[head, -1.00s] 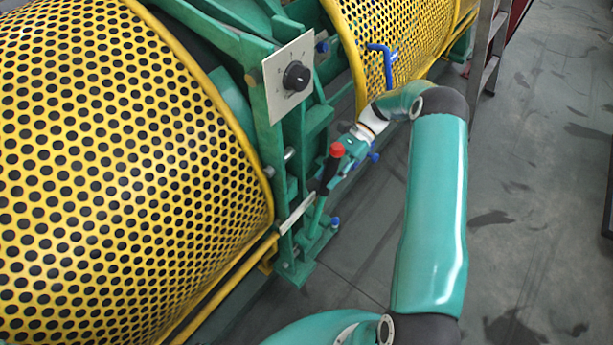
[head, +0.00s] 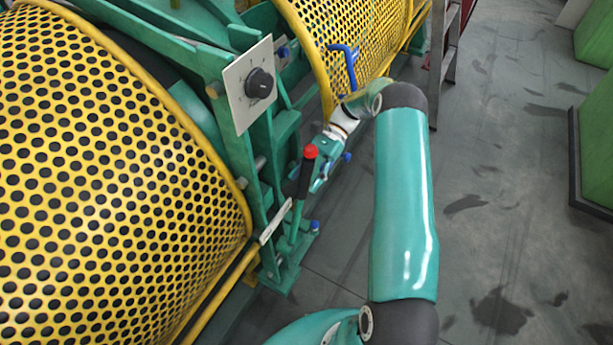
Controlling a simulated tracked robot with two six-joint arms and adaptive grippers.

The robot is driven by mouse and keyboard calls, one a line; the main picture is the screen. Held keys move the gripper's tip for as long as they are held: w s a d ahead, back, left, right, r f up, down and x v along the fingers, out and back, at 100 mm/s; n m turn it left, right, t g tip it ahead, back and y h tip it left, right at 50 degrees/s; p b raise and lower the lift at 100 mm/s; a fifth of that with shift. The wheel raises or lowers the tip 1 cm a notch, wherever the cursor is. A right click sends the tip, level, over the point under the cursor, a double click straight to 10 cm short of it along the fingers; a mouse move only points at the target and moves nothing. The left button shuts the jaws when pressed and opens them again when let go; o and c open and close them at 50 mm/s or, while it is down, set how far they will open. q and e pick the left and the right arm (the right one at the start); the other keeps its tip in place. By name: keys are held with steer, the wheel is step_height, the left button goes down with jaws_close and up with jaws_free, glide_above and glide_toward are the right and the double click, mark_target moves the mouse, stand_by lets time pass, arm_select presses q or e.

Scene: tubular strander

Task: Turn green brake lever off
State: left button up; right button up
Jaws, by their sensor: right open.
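The brake lever (head: 304,181) has a red knob, a black grip and a green rod. It stands tilted slightly, top to the right, at the green machine frame in the middle of the head view. A pale slotted guide plate (head: 273,223) lies beside its rod. My right gripper (head: 311,186) is teal and open, just behind and right of the black grip. The lever partly hides its fingers, and I cannot tell whether they touch it. My left gripper is not in view.
A grey panel with a black rotary knob (head: 259,84) is above the lever. A yellow perforated guard (head: 90,190) fills the left, and a second guard (head: 340,35) with a blue handle (head: 346,66) is behind. Open floor (head: 500,210) lies to the right.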

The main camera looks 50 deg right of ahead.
steer(key=shift+d, duration=0.1)
steer(key=v, duration=0.7)
steer(key=shift+d, duration=0.15)
stand_by(0.4)
